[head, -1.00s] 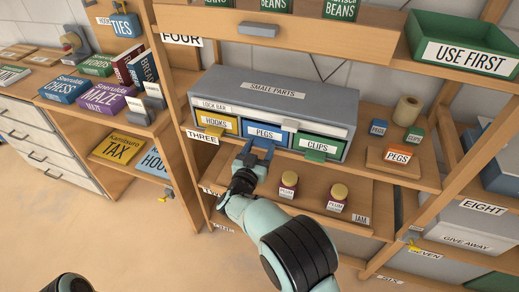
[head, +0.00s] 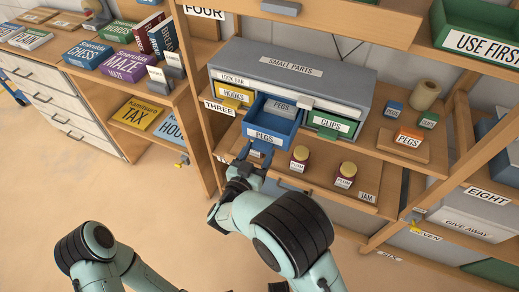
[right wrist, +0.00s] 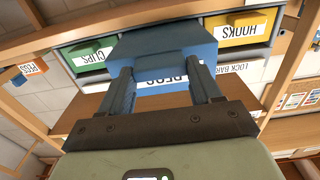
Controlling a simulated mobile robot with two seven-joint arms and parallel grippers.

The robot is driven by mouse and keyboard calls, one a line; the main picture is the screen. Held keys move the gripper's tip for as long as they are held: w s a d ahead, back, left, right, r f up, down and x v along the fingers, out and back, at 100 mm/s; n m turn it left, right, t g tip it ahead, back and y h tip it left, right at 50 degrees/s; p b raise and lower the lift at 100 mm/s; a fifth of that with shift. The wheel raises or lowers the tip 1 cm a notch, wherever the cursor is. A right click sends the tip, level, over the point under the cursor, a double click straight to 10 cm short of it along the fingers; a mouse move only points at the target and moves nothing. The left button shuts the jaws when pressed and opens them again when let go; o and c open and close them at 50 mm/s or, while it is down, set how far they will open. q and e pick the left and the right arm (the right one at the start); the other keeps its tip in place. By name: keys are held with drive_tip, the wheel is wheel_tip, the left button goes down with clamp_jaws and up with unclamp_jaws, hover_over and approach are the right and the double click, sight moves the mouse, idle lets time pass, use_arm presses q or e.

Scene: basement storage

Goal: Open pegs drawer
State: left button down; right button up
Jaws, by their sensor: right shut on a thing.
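The grey small parts cabinet (head: 350,85) stands on the shelf marked THREE. Its blue pegs drawer (head: 268,137) is pulled out, and a grey block labelled PEGS (head: 281,106) shows inside. My right gripper (head: 254,158) is at the drawer's front, shut on its handle. In the right wrist view, which is upside down, the fingers (right wrist: 163,85) flank the blue handle below the drawer (right wrist: 165,45). The yellow hooks drawer (head: 232,93) and green clips drawer (head: 331,124) are closed. The lock bar (head: 325,105) lies above the drawers.
Two jam jars (head: 345,176) stand on a board just right of my right gripper. A wooden upright (head: 196,95) rises to the left. The floor in front is clear.

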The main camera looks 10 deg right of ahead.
drive_tip(key=o, duration=1.5)
drive_tip(key=v, duration=1.3)
drive_tip(key=shift+s+a, duration=0.15)
drive_tip(key=w+d+f+n+g+y+p, duration=0.2)
drive_tip(key=d+f+y, duration=0.15)
drive_tip(key=f, duration=0.35)
drive_tip(key=w+d+f+n+g+y+p, duration=0.1)
drive_tip(key=w+d+f+y+p, duration=0.1)
drive_tip(key=d+f, duration=0.35)
drive_tip(key=s+d+f+g+y+p, duration=0.2)
drive_tip(key=s+f+g, duration=0.25)
drive_tip(key=f, duration=0.55)
drive_tip(key=s+f+g+y+p, duration=0.1)
drive_tip(key=s+g+y, duration=0.1)
drive_tip(key=s, duration=0.5)
drive_tip(key=s+f+g+y+p, duration=0.1)
drive_tip(key=s+g+y+p, duration=0.1)
drive_tip(key=s, duration=0.5)
drive_tip(key=s+f+g+y+p, duration=0.1)
drive_tip(key=s+f+g+y, duration=0.1)
drive_tip(key=s+g, duration=0.2)
drive_tip(key=shift+s+d+g, duration=0.15)
drive_tip(key=shift+s, duration=0.6)
drive_tip(key=shift+s+d+g, duration=0.1)
drive_tip(key=shift+s, duration=0.65)
